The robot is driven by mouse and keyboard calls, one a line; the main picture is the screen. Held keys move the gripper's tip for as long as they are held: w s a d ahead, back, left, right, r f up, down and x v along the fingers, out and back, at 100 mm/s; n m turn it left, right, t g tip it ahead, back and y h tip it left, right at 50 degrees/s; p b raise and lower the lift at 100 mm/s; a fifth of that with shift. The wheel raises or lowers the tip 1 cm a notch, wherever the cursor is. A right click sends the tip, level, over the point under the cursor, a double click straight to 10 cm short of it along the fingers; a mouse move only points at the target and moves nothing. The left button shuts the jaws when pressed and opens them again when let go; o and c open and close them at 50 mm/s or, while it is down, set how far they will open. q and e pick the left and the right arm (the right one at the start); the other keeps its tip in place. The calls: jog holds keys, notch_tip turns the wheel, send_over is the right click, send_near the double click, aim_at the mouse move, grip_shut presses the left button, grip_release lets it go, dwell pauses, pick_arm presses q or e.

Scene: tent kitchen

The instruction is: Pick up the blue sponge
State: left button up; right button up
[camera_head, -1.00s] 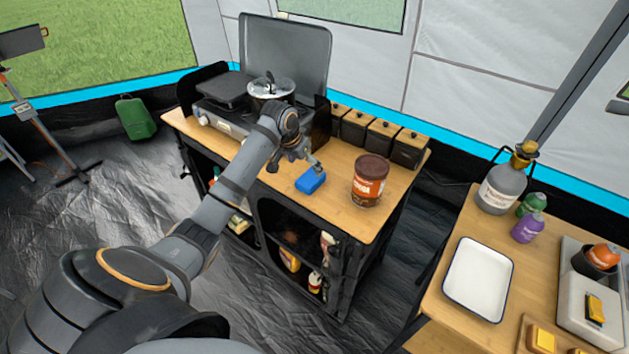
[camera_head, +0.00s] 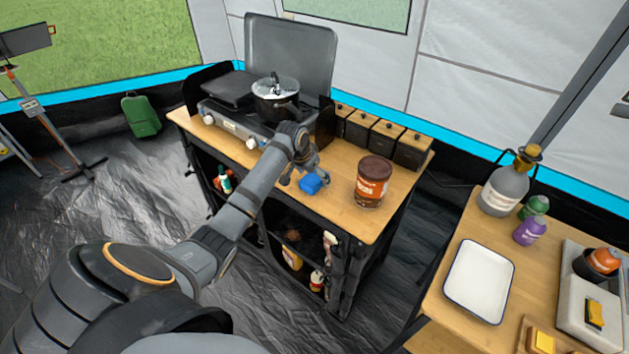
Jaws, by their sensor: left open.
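The blue sponge (camera_head: 311,185) lies on the wooden top of the black-framed kitchen stand, near its front edge. My left gripper (camera_head: 304,178) is right at the sponge, pointing down, with its fingers open. One finger is to the left of the sponge and the other is by its right side. The gripper hides part of the sponge, and I cannot tell whether the fingers touch it. My right gripper is not in view.
A brown tin (camera_head: 372,182) stands right of the sponge. A stove with a lidded pot (camera_head: 277,100) is behind, beside several black canisters (camera_head: 384,138). A second table at right holds a white tray (camera_head: 479,281). The stand's front right top is clear.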

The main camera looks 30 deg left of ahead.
aim_at(312, 179)
pick_arm(q)
jog(key=shift+f+p, duration=0.2)
jog(key=shift+p, duration=0.1)
dwell(0.4)
jog(key=c, duration=0.9)
jog(key=shift+c, duration=0.2)
jog(key=shift+b, duration=0.4)
jog(key=r, duration=0.3)
jog(key=r+b, duration=0.1)
jog(key=shift+s+r, duration=0.15)
jog(key=shift+s, duration=0.1)
jog(key=s+d+r+b, duration=0.2)
jog(key=s+d+r, duration=0.1)
jog(key=s+r, duration=0.6)
jog(key=shift+s+d, duration=0.2)
jog(key=shift+s, duration=1.9)
